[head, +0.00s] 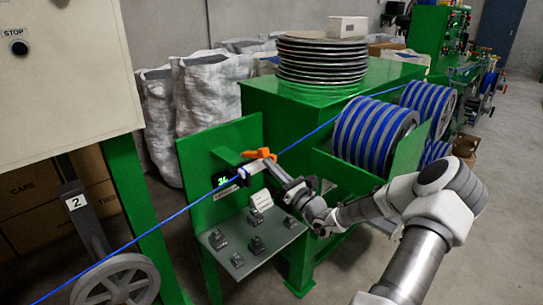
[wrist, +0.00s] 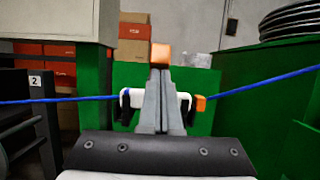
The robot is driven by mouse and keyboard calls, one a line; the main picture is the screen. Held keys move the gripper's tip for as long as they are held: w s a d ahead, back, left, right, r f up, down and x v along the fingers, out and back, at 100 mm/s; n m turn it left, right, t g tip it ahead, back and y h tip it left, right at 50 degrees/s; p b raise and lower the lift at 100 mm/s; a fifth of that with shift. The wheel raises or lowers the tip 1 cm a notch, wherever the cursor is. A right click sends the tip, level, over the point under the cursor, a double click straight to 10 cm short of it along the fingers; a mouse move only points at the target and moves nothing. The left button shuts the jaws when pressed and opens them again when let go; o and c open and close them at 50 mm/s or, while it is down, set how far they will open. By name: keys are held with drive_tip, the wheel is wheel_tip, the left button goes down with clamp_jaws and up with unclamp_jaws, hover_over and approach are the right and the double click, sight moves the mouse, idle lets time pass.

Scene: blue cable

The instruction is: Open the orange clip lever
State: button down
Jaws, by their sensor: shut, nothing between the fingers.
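The orange clip lever (head: 258,153) sits atop a small white clip body (head: 252,169) on the blue cable (head: 325,124), in front of the green stand (head: 215,148). In the wrist view the orange lever (wrist: 161,54) shows as a block just above my fingertips, and a smaller orange part (wrist: 201,103) shows at the right end of the white body (wrist: 133,98). My gripper (wrist: 159,75) is shut with nothing between its fingers. In the head view my gripper (head: 271,166) is close beside the clip on its right. My fingers hide the middle of the clip; I cannot tell whether they touch it.
Blue-striped spools (head: 375,132) stand right, near my arm. Stacked dark discs (head: 322,60) rest on the green cabinet. A grey wheel (head: 118,283) is at lower left.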

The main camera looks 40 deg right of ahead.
sight(266, 150)
drive_tip(key=r+g+p, duration=0.2)
drive_tip(key=r+p, duration=0.1)
drive_tip(key=p, duration=0.2)
drive_tip(key=shift+w+r, duration=0.1)
drive_tip(key=shift+w, duration=0.1)
drive_tip(key=r+g+p, duration=0.1)
drive_tip(key=p, duration=0.2)
drive_tip(key=w+r+g+p, duration=0.1)
drive_tip(key=p, duration=0.2)
drive_tip(key=w+r+g+p, duration=0.1)
drive_tip(key=r+g+p, duration=0.1)
drive_tip(key=p, duration=0.1)
drive_tip(key=shift+a+h, duration=0.15)
drive_tip(key=shift+h, duration=0.15)
drive_tip(key=shift+w+r+g+p, duration=0.65)
drive_tip(key=shift+g+p, duration=0.25)
drive_tip(key=shift+g, duration=0.1)
drive_tip(key=shift+w+a+r, duration=0.1)
drive_tip(key=shift+w, duration=0.15)
drive_tip(key=w+r, duration=0.1)
drive_tip(key=w+r+g+p, duration=0.1)
drive_tip(key=w, duration=0.1)
drive_tip(key=shift+w+a+g+h, duration=0.1)
drive_tip(key=shift+w+g+h, duration=0.2)
drive_tip(key=shift+w, duration=0.05)
drive_tip(key=w, duration=0.2)
drive_tip(key=shift+w+a+r, duration=0.1)
drive_tip(key=shift+w+r, duration=0.2)
drive_tip(key=shift+r, duration=0.1)
